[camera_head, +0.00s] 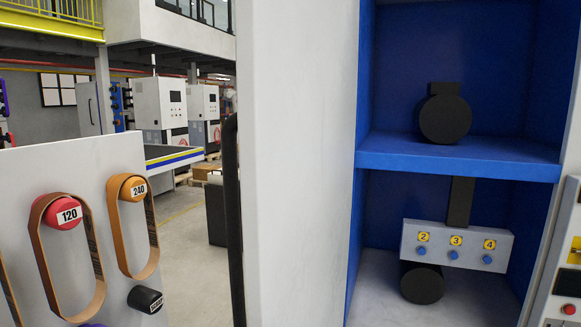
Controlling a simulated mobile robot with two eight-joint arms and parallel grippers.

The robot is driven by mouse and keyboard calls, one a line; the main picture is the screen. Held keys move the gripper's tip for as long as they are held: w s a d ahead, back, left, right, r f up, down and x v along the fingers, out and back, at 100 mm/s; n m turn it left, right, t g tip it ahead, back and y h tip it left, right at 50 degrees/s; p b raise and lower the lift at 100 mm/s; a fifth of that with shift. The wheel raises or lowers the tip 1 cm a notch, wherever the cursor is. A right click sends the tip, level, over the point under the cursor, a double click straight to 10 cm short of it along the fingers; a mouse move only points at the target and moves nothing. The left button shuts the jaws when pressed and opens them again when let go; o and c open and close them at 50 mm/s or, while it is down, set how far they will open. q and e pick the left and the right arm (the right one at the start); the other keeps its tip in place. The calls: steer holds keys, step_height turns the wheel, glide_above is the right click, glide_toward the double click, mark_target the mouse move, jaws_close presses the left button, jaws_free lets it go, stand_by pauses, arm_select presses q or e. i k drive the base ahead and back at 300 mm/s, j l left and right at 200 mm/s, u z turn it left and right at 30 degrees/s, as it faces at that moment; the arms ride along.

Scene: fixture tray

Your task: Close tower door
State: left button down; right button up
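The tower (458,157) stands open on the right of the head view, with a blue inside and a blue shelf. A tall white panel (300,160), which looks like its door, stands swung out left of the opening and runs past the top and bottom of the picture. A long black upright handle (232,200) shows at the panel's left edge. Neither of my grippers is in view, and nothing is seen touching the door or handle.
A dark round part (445,115) sits on the shelf. Below it is a grey block (456,246) with numbered blue buttons. At left, a white board (95,165) carries belts on knobs marked 120 and 240. Open floor (185,235) lies between board and door.

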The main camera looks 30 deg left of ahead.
mark_target(294, 121)
steer(key=j+z, duration=0.1)
steer(key=j, duration=0.8)
steer(key=k+j, duration=0.15)
steer(key=j, duration=0.75)
steer(key=i+j+u, duration=0.1)
steer(key=u, duration=0.3)
